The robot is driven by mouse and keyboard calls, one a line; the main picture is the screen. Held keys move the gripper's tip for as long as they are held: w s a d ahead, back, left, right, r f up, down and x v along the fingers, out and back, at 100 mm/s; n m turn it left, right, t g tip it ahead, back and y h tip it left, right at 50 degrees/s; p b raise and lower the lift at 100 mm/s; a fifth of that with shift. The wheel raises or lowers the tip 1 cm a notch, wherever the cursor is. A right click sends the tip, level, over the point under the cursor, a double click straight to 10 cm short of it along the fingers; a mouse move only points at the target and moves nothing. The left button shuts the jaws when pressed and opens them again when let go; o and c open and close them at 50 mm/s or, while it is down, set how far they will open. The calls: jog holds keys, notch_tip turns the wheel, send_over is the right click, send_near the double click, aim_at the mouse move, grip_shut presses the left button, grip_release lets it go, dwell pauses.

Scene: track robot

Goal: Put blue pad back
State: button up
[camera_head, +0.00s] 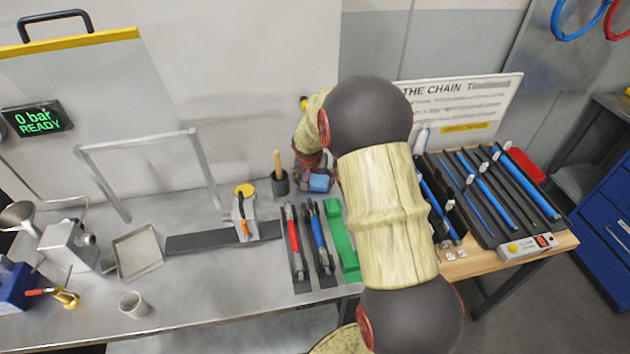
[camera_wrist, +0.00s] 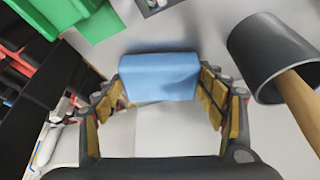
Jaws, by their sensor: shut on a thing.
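A light blue pad (camera_wrist: 160,77) sits between the two fingers of my gripper (camera_wrist: 168,95) in the wrist view. The fingers are closed on its left and right sides. In the head view the blue pad (camera_head: 318,182) shows at the end of my arm, near the back wall, and my gripper (camera_head: 312,178) is partly hidden behind my own forearm. The pad is over the back part of the grey bench, just right of the dark cup. I cannot tell whether it touches the bench.
A dark cup (camera_head: 280,183) with a wooden handle in it stands close beside the pad. It also shows at the right in the wrist view (camera_wrist: 262,55). A green block (camera_head: 341,240) and red and blue tools (camera_head: 318,240) lie in front. Bare bench (camera_head: 190,205) shows to the left.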

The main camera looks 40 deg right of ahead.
jog(key=o, duration=1.2)
jog(key=shift+f, duration=0.1)
jog(key=shift+r, duration=0.35)
jog(key=s+a+r+n+p, duration=0.1)
jog(key=s+a+r, duration=0.3)
jog(key=r, duration=0.5)
jog(key=s+a+r+n+p, duration=0.1)
jog(key=s+a+r+p, duration=0.1)
jog(key=a+r, duration=0.55)
jog(key=s+a+r+n+t+y, duration=0.1)
jog(key=s+a+r+n, duration=0.1)
jog(key=s+a, duration=0.3)
jog(key=s+a+r+n+y, duration=0.1)
jog(key=s+a+r+n, duration=0.2)
jog(key=s, duration=0.7)
jog(key=s+a+r+n+t+y, duration=0.1)
jog(key=s+a+r+n, duration=0.1)
jog(key=s+a+r, duration=0.4)
jog(key=shift+s+a+r+n+t, duration=0.1)
jog(key=shift+s+a+n+t, duration=0.05)
jog(key=shift+s+a, duration=0.45)
jog(key=shift+s+a+r+n+t, duration=0.15)
jog(key=shift+s+a, duration=0.2)
jog(key=shift+a, duration=0.45)
